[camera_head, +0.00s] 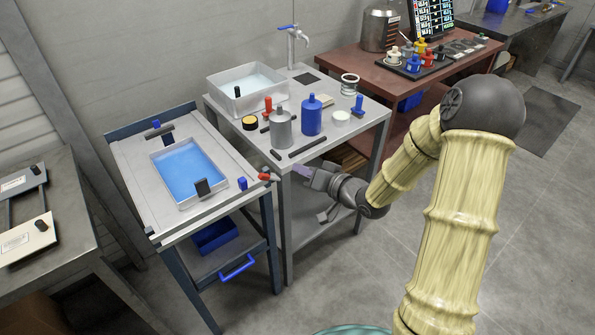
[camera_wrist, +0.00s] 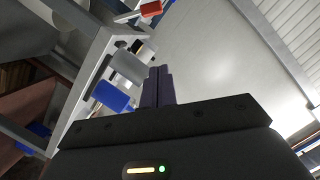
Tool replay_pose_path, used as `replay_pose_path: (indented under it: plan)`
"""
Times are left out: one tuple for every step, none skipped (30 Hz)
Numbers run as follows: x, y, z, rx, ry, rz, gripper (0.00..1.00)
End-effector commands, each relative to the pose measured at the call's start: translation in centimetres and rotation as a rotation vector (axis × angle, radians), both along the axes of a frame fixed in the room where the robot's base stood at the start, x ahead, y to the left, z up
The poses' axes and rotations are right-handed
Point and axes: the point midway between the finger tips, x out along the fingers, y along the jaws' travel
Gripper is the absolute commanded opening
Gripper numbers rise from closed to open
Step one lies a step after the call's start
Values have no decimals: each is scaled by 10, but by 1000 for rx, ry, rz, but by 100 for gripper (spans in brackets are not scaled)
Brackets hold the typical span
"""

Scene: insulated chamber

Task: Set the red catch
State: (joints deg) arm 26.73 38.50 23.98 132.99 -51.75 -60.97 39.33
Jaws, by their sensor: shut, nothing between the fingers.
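The red catch (camera_head: 265,177) is a small red piece at the near right corner of the blue-framed cart, beside the grey table's front left corner. My gripper (camera_head: 303,171) is just right of it, at the grey table's front edge, with its fingers pointing left toward the catch. A gap shows between the fingertips and the catch. The fingers are together and empty; they also show together in the wrist view (camera_wrist: 158,86). A small red piece shows at the top of the wrist view (camera_wrist: 151,9); I cannot tell whether it is the catch.
The cart's top (camera_head: 133,172) holds a tray of blue liquid (camera_head: 188,170). The grey table (camera_head: 352,135) carries a grey bottle (camera_head: 280,130), a blue bottle (camera_head: 312,117), a white basin (camera_head: 222,85) and dark bars near its front edge. Open floor lies in front.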

Motion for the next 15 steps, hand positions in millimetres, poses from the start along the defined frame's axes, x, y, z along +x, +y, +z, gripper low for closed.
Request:
replay_pose_path:
  plan:
    - [5, 7, -2, 1, 0, 4, 0]
    - [9, 10, -2, 1, 0, 4, 0]
    - [13, 15, -4, 1, 0, 4, 0]
    - [17, 18, -4, 1, 0, 4, 0]
    - [21, 22, -5, 1, 0, 3, 0]
    - [26, 27, -7, 0, 1, 4, 0]
    - [30, 30, -8, 0, 1, 3, 0]
    - [34, 34, -9, 0, 1, 3, 0]
    - [39, 39, -10, 1, -1, 4, 0]
    - [43, 42, -11, 1, 1, 3, 0]
    - [47, 46, -12, 1, 1, 3, 0]
    - [52, 50, -13, 0, 1, 3, 0]
    - [56, 54, -14, 0, 1, 3, 0]
    - [59, 58, -15, 1, 0, 4, 0]
    - [57, 61, -22, 1, 6, 3, 0]
